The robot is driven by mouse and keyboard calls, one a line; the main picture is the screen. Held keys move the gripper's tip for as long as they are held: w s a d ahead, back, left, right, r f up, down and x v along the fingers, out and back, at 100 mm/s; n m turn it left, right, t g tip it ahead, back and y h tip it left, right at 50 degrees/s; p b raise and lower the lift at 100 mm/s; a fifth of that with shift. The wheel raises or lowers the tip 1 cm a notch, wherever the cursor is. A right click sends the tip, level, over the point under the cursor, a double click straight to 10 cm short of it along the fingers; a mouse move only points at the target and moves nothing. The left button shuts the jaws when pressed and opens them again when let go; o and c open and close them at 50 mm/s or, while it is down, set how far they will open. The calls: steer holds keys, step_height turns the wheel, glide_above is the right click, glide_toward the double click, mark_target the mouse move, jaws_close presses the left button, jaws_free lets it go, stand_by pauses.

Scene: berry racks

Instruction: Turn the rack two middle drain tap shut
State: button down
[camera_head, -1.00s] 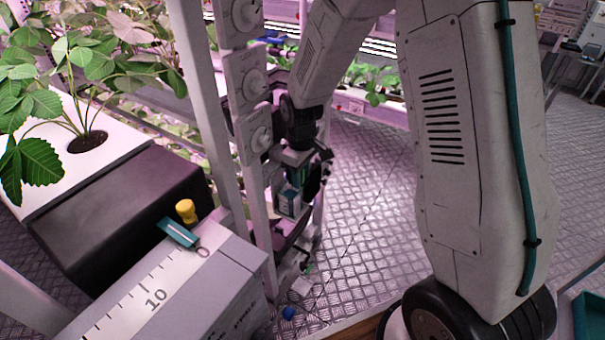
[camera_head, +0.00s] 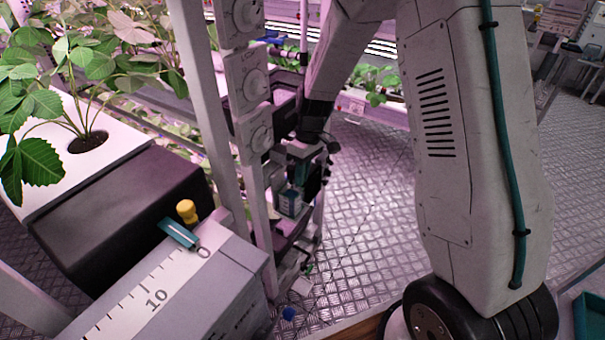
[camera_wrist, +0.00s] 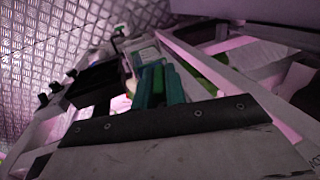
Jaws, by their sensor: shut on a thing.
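My gripper (camera_head: 300,178) is low beside the rack post in the head view, behind my own wrist. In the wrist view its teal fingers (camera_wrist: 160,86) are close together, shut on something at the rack. The held part, seemingly the middle drain tap, is hidden between and behind the fingers, so its handle angle cannot be told. A small pale box with a teal label (camera_head: 290,203) sits just below the fingers in the head view.
Grey dial panels (camera_head: 256,133) are stacked on the rack post close left of my wrist. A blue knob (camera_head: 288,313) is low down.

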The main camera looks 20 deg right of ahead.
steer(key=g+y, duration=0.1)
steer(key=y, duration=0.1)
steer(key=g+y, duration=0.1)
steer(key=shift+w+d+f+g+y, duration=0.1)
steer(key=shift+w+d+g+y, duration=0.1)
steer(key=shift+d+g+y, duration=0.15)
steer(key=g+y, duration=0.2)
steer(key=y, duration=0.1)
steer(key=shift+a+g+y, duration=0.1)
steer(key=shift+g+y, duration=0.15)
steer(key=shift+y, duration=0.1)
steer(key=c, duration=1.4)
jaws_free()
steer(key=shift+c, duration=0.2)
steer(key=v, duration=0.7)
steer(key=shift+w+d, duration=0.25)
steer(key=shift+d, duration=0.05)
